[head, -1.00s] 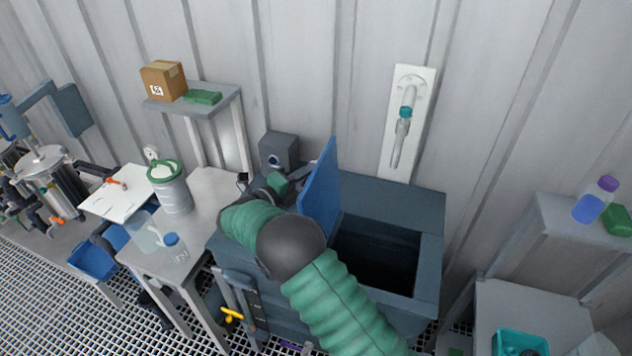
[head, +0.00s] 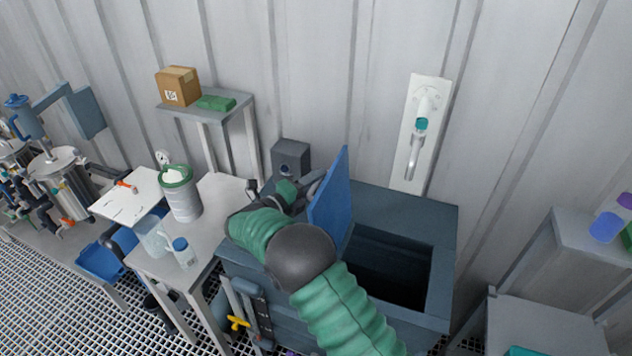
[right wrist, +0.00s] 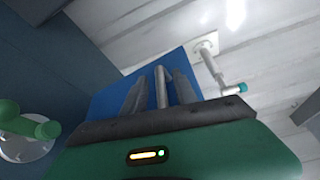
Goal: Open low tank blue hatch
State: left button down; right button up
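The low tank (head: 400,205) is a dark blue-grey box against the wall, with a dark square opening in its top. Its blue hatch (head: 332,195) stands raised, nearly upright, at the left side of the opening. My right gripper (head: 314,187) is on the hatch's left side, partly hidden by my arm. In the right wrist view its two fingers (right wrist: 161,92) are apart, with a grey bar (right wrist: 161,86) between them and the blue hatch (right wrist: 108,98) behind. A gap shows beside the bar. My left gripper is not in view.
A grey box (head: 290,158) stands behind the hatch. A white table (head: 215,200) with a can (head: 181,195) and bottles is left of the tank. A wall pipe (head: 416,140) hangs behind the tank. A grey shelf (head: 580,235) stands at the right.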

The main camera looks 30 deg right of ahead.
jog(key=b+v, duration=0.5)
jog(key=v, duration=1.1)
jog(key=shift+a, duration=0.35)
jog(key=shift+d, duration=0.15)
